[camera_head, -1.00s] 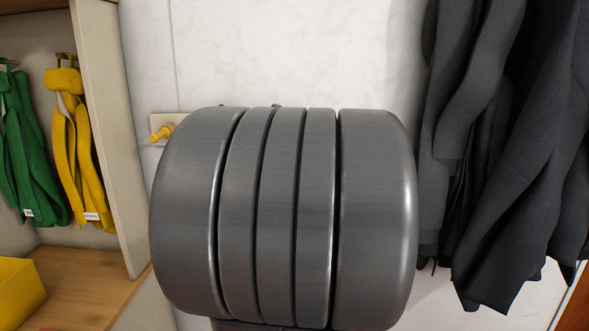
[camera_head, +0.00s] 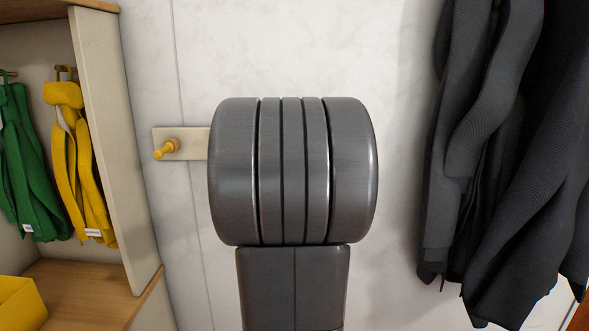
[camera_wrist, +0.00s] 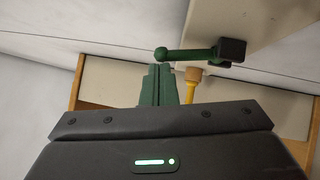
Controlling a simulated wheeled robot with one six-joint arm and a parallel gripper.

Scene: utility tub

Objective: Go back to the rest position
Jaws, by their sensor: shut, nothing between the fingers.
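My gripper (camera_wrist: 158,86) shows in the wrist view, its slim dark green fingers together and nothing between them. A dark green peg-like bar (camera_wrist: 185,54) with a round end and a black block lies just beyond the fingertips; whether they touch it I cannot tell. A yellow peg (camera_wrist: 191,88) shows just right of the fingers. In the head view my own grey arm link fills the middle and hides my gripper.
A pale wall board with a yellow peg (camera_head: 165,149) sits left of my arm. Green straps (camera_head: 25,160) and yellow straps (camera_head: 78,160) hang in a wooden cubby (camera_head: 110,150), with a yellow box (camera_head: 20,303) below. Dark garments (camera_head: 500,150) hang at right. Bare wall lies between.

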